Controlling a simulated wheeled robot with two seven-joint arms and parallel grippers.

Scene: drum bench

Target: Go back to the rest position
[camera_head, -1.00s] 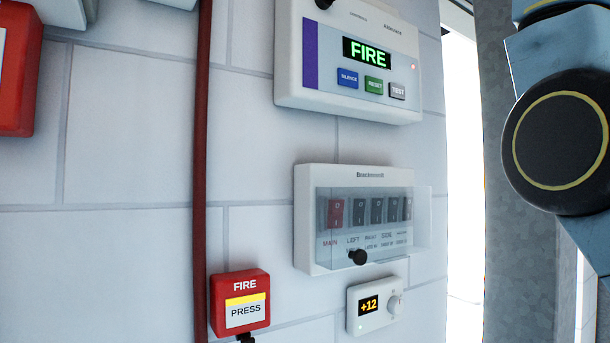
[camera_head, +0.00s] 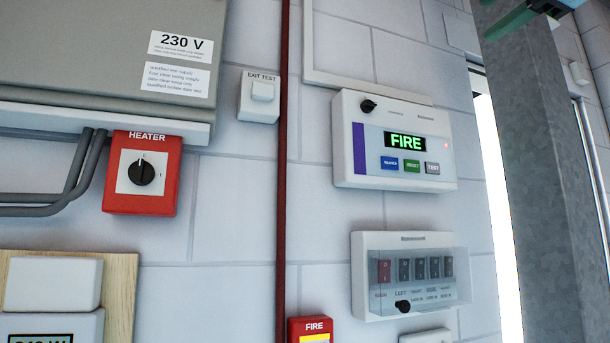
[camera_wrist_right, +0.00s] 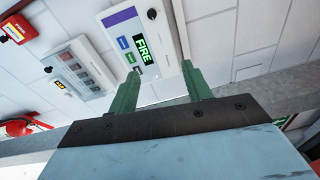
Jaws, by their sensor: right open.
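My right gripper (camera_head: 508,22) shows only partly at the top right edge of the head view, in front of a grey metal post. In the right wrist view its two green fingers (camera_wrist_right: 160,80) stand apart with nothing between them. They point toward the fire alarm panel (camera_wrist_right: 148,45), apart from it as far as I can tell. The same panel (camera_head: 393,165) in the head view has a green lit FIRE display and three buttons. My left gripper is not in view.
The wall carries a clear-covered switch box (camera_head: 362,290), a red heater switch (camera_head: 125,195), an exit test button (camera_head: 247,105), a grey cabinet (camera_head: 80,50) and a red pipe (camera_head: 283,200). The grey post (camera_head: 550,180) stands at the right.

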